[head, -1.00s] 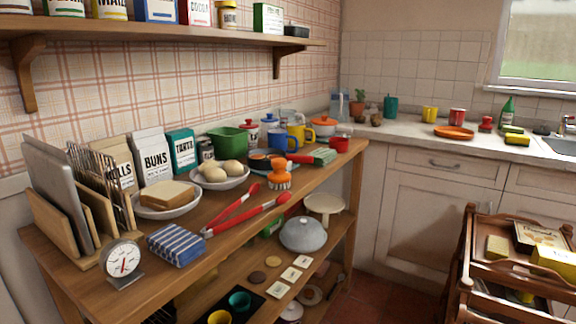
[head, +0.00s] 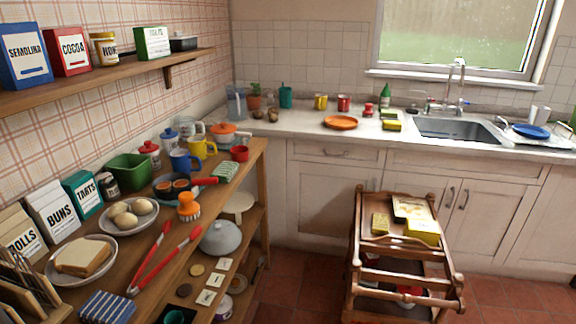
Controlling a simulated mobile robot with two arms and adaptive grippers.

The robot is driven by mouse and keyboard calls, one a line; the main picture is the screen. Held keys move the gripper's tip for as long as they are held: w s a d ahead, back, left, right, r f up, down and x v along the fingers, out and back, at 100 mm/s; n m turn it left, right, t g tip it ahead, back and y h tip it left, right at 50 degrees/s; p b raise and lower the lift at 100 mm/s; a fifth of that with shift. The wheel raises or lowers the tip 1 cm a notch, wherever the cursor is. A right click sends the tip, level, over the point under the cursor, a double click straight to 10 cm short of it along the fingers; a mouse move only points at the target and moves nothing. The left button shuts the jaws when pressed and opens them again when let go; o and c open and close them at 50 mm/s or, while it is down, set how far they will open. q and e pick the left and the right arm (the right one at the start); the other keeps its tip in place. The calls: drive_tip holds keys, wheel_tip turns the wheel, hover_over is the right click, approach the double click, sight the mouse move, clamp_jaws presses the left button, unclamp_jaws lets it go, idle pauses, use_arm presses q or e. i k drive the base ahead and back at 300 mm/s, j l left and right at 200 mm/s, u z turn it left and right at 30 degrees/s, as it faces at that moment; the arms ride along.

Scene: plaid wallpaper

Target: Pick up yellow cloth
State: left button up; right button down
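I cannot surely tell which thing is the yellow cloth. A small flat yellow piece (head: 380,223) lies on the top tray of the wooden trolley (head: 357,250), and it may be a folded cloth. A yellow block-like piece (head: 391,125) lies on the back counter left of the sink, in front of a green and yellow piece (head: 388,114); it may be a cloth or a sponge. Neither of my grippers is in view.
A yellow box (head: 422,231) and a pale box (head: 412,208) share the trolley's tray. The wooden shelf table (head: 215,205) on the left is crowded with crockery, tongs and packets. Red-tiled floor (head: 290,285) is open between table and trolley. A sink (head: 455,129) is at the right.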

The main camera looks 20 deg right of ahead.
sight(380, 226)
drive_tip(key=z, duration=1.25)
